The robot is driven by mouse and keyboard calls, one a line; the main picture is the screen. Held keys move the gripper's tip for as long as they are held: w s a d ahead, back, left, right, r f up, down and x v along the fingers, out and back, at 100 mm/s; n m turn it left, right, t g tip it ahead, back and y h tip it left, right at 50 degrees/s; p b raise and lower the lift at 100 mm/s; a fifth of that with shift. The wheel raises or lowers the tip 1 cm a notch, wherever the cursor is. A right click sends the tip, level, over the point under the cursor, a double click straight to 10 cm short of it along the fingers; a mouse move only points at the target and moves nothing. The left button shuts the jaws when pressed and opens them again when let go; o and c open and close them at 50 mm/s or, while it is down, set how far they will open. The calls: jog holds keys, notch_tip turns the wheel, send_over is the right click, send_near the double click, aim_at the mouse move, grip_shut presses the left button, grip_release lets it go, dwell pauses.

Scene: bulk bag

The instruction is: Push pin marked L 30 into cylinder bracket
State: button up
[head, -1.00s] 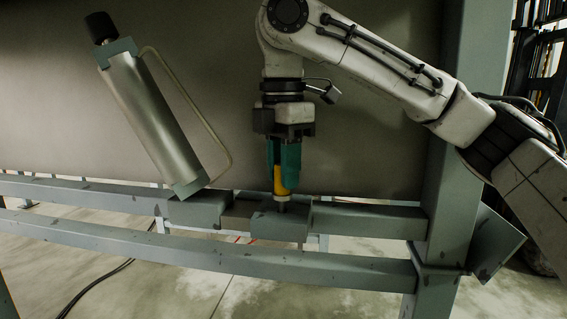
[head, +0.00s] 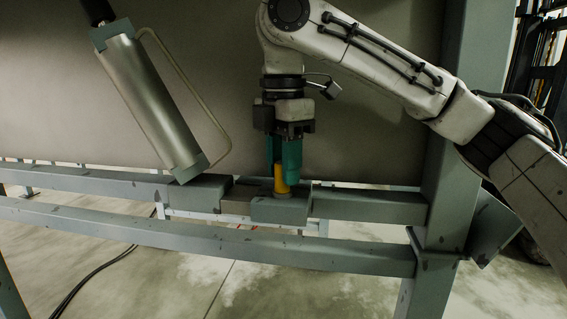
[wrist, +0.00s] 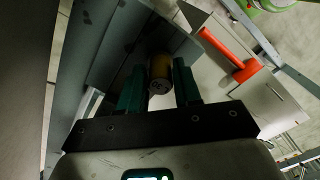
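The pin (head: 281,181) has a yellow upper part that stands upright on a grey-green block (head: 281,211) on the frame's rail, likely the bracket. In the wrist view the pin (wrist: 160,72) sits between the fingertips (wrist: 160,86). Its marking is too small to read. A silver cylinder (head: 150,100) leans to the left of the block.
A second block (head: 197,190) lies on the rail under the cylinder's lower end. A lower rail (head: 220,248) runs below, and a thick post (head: 445,200) stands at right. A large grey panel (head: 220,60) is behind. An orange-red object (wrist: 240,62) shows in the wrist view.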

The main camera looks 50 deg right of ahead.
jog(key=o, duration=0.4)
notch_tip(320, 180, up, 11)
dwell(0.6)
jog(key=shift+f, duration=0.15)
